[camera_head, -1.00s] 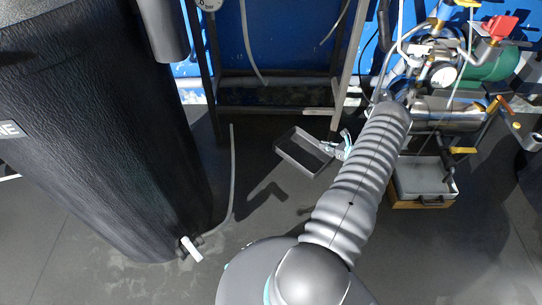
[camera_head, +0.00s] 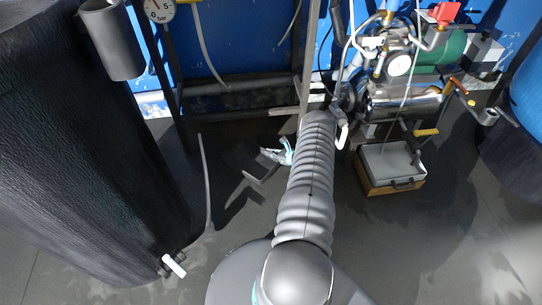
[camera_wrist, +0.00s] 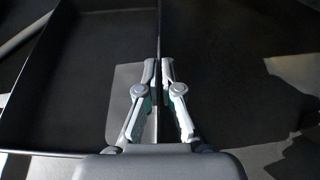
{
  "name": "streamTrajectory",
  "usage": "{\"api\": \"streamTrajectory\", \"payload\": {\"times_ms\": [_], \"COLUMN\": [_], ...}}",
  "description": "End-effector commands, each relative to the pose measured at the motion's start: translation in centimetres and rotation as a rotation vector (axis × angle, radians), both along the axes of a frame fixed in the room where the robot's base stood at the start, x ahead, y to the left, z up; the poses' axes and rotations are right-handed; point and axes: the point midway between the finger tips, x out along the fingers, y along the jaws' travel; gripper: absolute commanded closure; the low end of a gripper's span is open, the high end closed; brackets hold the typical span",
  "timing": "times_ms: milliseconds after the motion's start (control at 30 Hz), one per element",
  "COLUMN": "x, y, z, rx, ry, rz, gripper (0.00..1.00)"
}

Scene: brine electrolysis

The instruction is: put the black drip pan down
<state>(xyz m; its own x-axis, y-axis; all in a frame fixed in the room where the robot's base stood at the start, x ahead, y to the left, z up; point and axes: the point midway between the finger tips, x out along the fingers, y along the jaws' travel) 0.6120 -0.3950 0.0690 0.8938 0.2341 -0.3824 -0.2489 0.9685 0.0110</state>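The black drip pan (camera_head: 257,167) is a shallow dark tray held by one wall, just left of my arm in the head view. Its near rim edges catch light, and the rest blends into the dark floor. In the wrist view the pan (camera_wrist: 80,75) fills the left side. My gripper (camera_head: 279,153) is shut on the pan's wall, which runs between the two fingers in the wrist view (camera_wrist: 158,65). A shadow lies on the floor near the pan; I cannot tell whether the pan touches the floor.
A dark metal frame (camera_head: 230,88) stands behind the pan. A large black tank (camera_head: 90,170) is at left, with a grey hose (camera_head: 206,180) on the floor beside it. Pump equipment (camera_head: 400,95) and a light grey tray (camera_head: 390,165) are at right. Floor at front right is clear.

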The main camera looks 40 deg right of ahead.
Motion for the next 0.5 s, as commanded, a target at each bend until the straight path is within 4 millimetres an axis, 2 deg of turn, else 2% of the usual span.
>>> {"api": "streamTrajectory", "payload": {"times_ms": [33, 167, 500], "x": [-0.1, -0.1, -0.1], "y": [0.0, 0.0, -0.1], "z": [-1.0, -2.2, -2.5], "rx": [0.001, 0.001, 0.001], "ry": [0.000, 0.000, 0.000], "rz": [0.000, -0.002, -0.001], "gripper": [1.00, 1.00, 1.00]}}
